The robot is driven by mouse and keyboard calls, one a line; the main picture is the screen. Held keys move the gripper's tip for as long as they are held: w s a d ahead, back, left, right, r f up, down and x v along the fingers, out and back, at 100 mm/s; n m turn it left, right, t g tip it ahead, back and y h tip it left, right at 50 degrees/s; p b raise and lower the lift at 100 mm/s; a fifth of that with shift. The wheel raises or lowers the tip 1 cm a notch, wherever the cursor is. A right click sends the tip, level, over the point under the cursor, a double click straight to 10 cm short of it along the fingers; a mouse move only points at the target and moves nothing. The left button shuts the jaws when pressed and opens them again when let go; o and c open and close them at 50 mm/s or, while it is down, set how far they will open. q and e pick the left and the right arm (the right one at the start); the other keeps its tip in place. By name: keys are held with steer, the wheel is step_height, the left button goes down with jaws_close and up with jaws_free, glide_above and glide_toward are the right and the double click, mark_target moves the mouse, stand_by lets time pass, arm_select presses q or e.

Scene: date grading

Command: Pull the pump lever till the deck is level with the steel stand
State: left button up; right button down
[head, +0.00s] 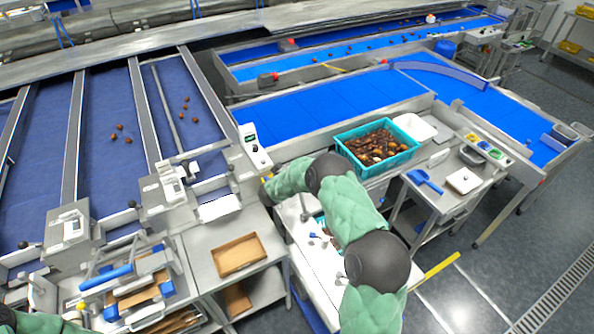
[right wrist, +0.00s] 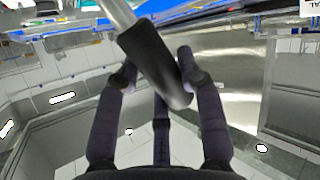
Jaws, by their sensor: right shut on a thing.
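The pump lever's black grip (right wrist: 155,60), on a bright metal rod, slants down between the fingers of my right gripper (right wrist: 158,72) in the right wrist view. The gripper is shut on this grip. In the head view my right arm reaches up and left from the lower right, and its hand is mostly hidden near the conveyor end. A pale-topped surface (head: 312,262) lies partly under that arm; I cannot tell whether it is the deck. A steel stand (head: 208,262) is left of it. Their relative heights are unclear. My left gripper is not visible.
A brown tray (head: 238,255) sits on the steel stand. A teal crate of dates (head: 340,148) stands behind my right arm, with a blue belt (head: 300,112) beyond it. A steel cart (head: 448,205) is on the right. Grey floor (head: 500,275) is open at lower right.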

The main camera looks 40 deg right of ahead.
steer(key=shift+w+r, duration=0.15)
steer(key=shift+w, duration=0.1)
steer(key=shift+s+t+b, duration=0.3)
steer(key=shift+s+b, duration=0.25)
steer(key=shift+s+a+r+m+t+b, duration=0.1)
steer(key=shift+s+r+m+t+b, duration=0.1)
steer(key=shift+s+b, duration=0.25)
steer(key=shift+s+r+m+t+b, duration=0.2)
steer(key=shift+s, duration=0.3)
steer(key=shift+s+r+h, duration=0.25)
steer(key=shift+s+h, duration=0.15)
steer(key=shift+m+t+h, duration=0.5)
steer(key=shift+m+t, duration=0.3)
steer(key=s+b, duration=0.3)
steer(key=s, duration=0.1)
steer(key=shift+a+r+b, duration=0.3)
steer(key=shift+b, duration=0.05)
